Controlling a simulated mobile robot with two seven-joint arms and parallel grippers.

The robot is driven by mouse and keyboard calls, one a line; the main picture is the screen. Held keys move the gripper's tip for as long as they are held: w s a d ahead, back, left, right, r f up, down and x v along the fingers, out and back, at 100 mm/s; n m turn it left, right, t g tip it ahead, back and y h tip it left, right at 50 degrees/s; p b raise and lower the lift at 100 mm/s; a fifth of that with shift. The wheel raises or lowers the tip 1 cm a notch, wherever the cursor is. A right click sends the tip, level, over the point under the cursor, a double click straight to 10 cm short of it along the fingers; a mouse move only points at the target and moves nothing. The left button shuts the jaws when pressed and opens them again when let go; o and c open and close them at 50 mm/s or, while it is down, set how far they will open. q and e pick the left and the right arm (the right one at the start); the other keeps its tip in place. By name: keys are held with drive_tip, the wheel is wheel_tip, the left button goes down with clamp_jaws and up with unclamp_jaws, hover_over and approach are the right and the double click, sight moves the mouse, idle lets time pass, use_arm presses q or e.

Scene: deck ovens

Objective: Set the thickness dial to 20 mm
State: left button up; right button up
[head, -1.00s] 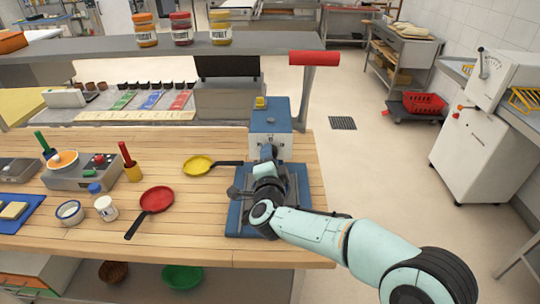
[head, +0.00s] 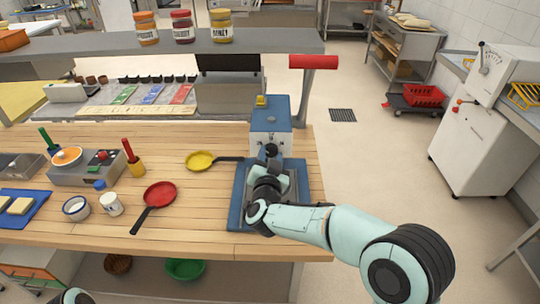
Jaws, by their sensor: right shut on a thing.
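A blue machine (head: 268,115) with a yellow part on top stands at the right end of the wooden table, with a blue base plate (head: 236,215) in front of it. My right gripper (head: 270,153) is at the machine's front face, shut on a small part there. The gripper hides that part, so I cannot read a dial or its setting. My left gripper is not in view.
A yellow pan (head: 199,161) and a red pan (head: 159,194) lie left of the blue machine.

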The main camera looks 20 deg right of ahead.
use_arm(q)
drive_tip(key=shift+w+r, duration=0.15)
use_arm(e)
drive_tip(key=shift+n, duration=0.3)
drive_tip(key=o, duration=1.1)
drive_tip(key=shift+c, duration=0.2)
drive_tip(key=shift+s, duration=0.1)
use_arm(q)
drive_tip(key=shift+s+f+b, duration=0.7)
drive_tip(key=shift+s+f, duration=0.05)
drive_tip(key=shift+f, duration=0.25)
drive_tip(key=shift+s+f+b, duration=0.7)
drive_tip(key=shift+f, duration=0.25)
use_arm(e)
drive_tip(key=v, duration=1.3)
drive_tip(key=shift+s, duration=0.15)
